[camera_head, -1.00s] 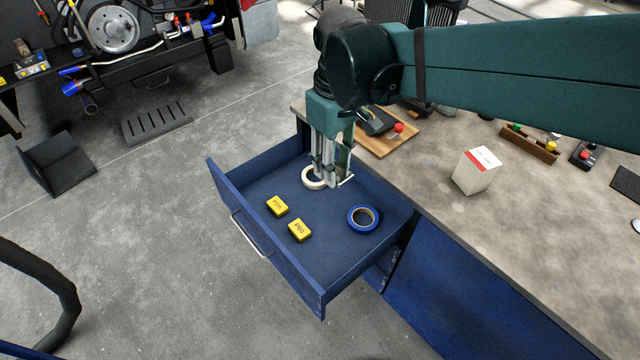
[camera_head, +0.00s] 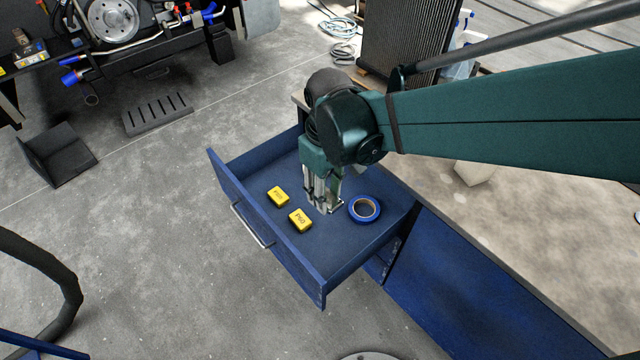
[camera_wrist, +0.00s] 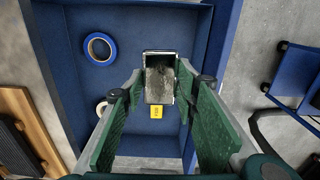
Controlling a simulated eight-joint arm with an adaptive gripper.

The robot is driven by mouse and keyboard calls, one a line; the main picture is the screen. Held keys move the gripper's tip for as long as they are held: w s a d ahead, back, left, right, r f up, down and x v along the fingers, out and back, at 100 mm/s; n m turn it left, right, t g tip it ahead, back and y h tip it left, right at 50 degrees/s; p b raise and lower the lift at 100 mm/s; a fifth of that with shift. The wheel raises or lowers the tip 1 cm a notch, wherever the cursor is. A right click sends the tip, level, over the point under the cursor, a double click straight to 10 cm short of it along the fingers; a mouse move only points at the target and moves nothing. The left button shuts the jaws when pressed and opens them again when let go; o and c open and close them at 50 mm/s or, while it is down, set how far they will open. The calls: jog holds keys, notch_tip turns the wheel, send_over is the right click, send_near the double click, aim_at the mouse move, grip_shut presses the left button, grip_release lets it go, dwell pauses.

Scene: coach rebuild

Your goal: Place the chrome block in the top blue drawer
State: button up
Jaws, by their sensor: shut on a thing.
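The top blue drawer (camera_head: 264,257) is pulled open from the bench. My gripper (camera_head: 324,206) is inside the drawer's outline, pointing down between a yellow block and the blue tape roll. In the wrist view my gripper (camera_wrist: 160,88) is shut on the chrome block (camera_wrist: 160,66), a mirror-like rectangular piece between the two green fingers. The block lies over the drawer floor; I cannot tell whether it touches it. In the head view the block is mostly hidden by the fingers.
In the drawer lie two yellow blocks (camera_head: 278,196) (camera_head: 300,220) and a blue tape roll (camera_head: 364,209). The bench top (camera_head: 520,240) is at the right, with a white box (camera_head: 474,173) partly behind my arm.

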notch_tip(320, 180, down, 18)
jog(key=shift+r, duration=0.2)
dwell(0.4)
jog(key=b, duration=0.2)
send_over(325, 249)
jog(key=shift+f, duration=2.9)
jog(key=shift+f, duration=0.1)
jog(key=shift+f+b, duration=0.5)
jog(key=shift+f, duration=1.5)
jog(key=shift+f, duration=0.15)
